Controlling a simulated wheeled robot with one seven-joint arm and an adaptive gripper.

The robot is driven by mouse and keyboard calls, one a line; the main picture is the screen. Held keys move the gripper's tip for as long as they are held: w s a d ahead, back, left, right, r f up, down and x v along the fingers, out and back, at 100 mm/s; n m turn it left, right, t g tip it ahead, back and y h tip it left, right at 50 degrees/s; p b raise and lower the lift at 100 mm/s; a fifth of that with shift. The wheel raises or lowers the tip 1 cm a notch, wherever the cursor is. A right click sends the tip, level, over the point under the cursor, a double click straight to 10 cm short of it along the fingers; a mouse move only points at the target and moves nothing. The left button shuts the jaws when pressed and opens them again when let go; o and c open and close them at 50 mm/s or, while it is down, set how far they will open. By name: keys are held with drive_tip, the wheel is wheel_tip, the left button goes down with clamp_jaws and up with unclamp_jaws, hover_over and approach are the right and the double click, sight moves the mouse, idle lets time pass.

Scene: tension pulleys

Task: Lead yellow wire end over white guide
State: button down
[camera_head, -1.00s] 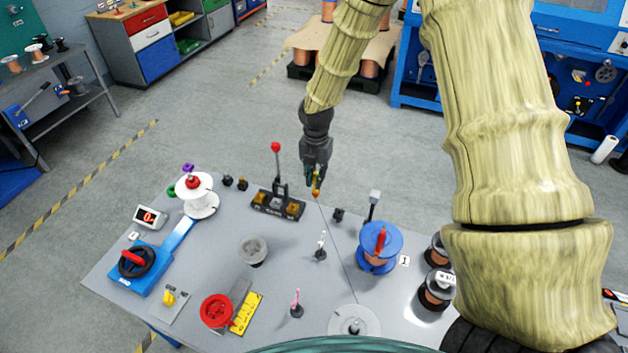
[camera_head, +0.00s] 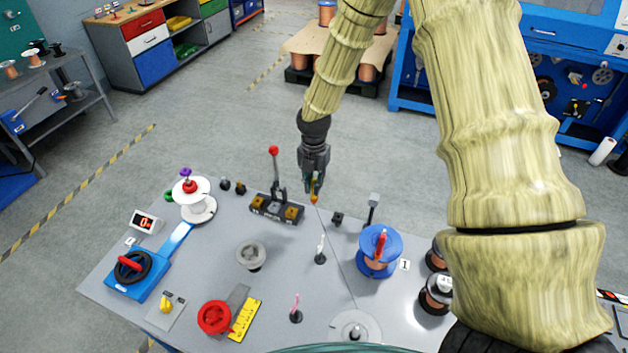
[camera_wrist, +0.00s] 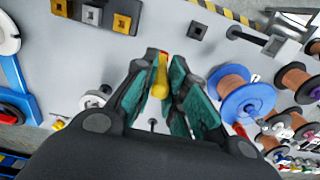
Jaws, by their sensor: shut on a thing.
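The yellow wire end (camera_head: 314,198) is held between the fingers of my gripper (camera_head: 314,186), over the far edge of the table. It also shows as a yellow piece with a red-orange tip between the teal finger pads in the wrist view (camera_wrist: 160,82). A thin wire runs from it toward the near side of the table, passing right of the white guide.
A red-knobbed lever fixture (camera_head: 276,207) stands left of my gripper. A blue spool (camera_head: 392,240) stands to the right. A pink pin (camera_head: 296,305), a grey pulley (camera_head: 251,256) and a pale disc (camera_head: 340,325) stand nearer. Bare table lies around the white guide.

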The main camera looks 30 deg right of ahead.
sight(313, 202)
drive_tip(key=shift+f, duration=0.35)
drive_tip(key=shift+f, duration=0.1)
drive_tip(key=shift+f+b, duration=1.5)
drive_tip(key=shift+f, duration=2.35)
drive_tip(key=shift+r, duration=0.2)
wheel_tip(313, 202, up, 10)
drive_tip(key=p, duration=0.8)
drive_tip(key=shift+r, duration=0.25)
drive_tip(key=shift+s+a, duration=0.1)
drive_tip(key=shift+a, duration=0.05)
